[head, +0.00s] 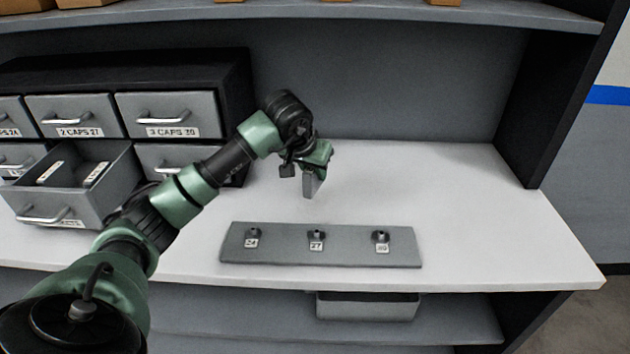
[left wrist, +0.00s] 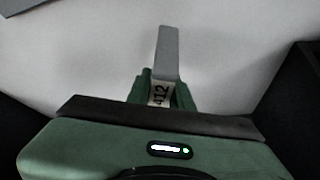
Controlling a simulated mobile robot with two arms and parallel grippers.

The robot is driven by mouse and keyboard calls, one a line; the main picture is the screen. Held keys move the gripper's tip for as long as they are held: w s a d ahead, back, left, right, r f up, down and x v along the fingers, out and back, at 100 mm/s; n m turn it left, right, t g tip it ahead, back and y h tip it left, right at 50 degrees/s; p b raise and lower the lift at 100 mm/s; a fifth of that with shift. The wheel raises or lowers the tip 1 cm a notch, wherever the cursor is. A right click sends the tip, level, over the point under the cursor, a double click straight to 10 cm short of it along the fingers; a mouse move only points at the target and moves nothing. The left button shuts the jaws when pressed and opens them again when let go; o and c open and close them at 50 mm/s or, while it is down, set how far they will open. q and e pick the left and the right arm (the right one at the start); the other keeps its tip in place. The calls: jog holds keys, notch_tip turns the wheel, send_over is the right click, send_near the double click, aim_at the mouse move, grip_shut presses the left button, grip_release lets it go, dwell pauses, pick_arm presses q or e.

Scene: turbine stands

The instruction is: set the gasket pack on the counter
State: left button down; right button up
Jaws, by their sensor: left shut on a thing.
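My left gripper (head: 315,166) is above the white counter (head: 460,190), behind the grey plate, and is shut on a thin grey pack (head: 309,187). The pack hangs upright below the fingers in the head view. In the left wrist view the pack (left wrist: 166,55) sticks out between the green fingers (left wrist: 162,92), with a label reading 412 partly between them. I cannot tell whether its lower end touches the counter. My right gripper is not in view.
A grey plate (head: 320,257) with several small labelled fittings lies at the counter's front. An open drawer (head: 75,190) with labelled packs inside juts out of the cabinet (head: 170,60) at left. The counter's right side is clear. A grey bin (head: 367,307) sits below.

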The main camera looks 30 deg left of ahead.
aim_at(315, 183)
pick_arm(q)
notch_tip(315, 183, down, 4)
jog(key=shift+r, duration=0.25)
jog(key=shift+f, duration=0.15)
jog(key=shift+f, duration=0.1)
jog(key=c, duration=1.3)
grip_release()
jog(key=shift+o, duration=0.2)
